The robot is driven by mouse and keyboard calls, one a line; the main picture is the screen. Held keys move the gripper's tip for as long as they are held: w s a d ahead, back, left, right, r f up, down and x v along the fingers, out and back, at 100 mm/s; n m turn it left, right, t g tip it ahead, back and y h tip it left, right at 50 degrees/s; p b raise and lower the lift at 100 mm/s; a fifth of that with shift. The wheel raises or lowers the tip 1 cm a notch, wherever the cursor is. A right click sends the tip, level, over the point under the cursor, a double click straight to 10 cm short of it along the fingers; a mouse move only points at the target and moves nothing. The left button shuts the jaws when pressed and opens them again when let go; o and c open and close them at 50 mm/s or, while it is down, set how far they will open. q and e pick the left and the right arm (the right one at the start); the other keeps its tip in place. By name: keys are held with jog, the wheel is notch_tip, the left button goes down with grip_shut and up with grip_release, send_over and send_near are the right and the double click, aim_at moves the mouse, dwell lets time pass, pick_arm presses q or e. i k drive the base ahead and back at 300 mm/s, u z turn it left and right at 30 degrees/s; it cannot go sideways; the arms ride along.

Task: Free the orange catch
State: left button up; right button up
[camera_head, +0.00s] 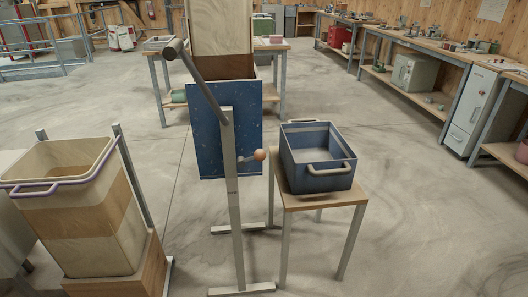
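The orange catch (260,155) is a small round orange knob on a short thin rod. It sits beside the upright grey post (231,190) of a stand, in front of the lower right of a dark blue speckled panel (207,150). A long dark lever (205,85) with a thick round grip slants from the upper left down to the top of the post. Where the rod joins the stand is too small to tell. Neither of my grippers is in view.
A blue open bin (316,177) with handles stands on a small wooden table (298,202) just right of the knob. A tall wood-toned container (85,225) with a purple rim bar stands at left front. Benches line the right wall. Open floor (420,220) lies at right front.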

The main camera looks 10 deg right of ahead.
aim_at(260, 155)
jog(key=k, duration=1.25)
jog(key=u, duration=0.65)
jog(key=i, duration=1.75)
jog(key=z, duration=0.7)
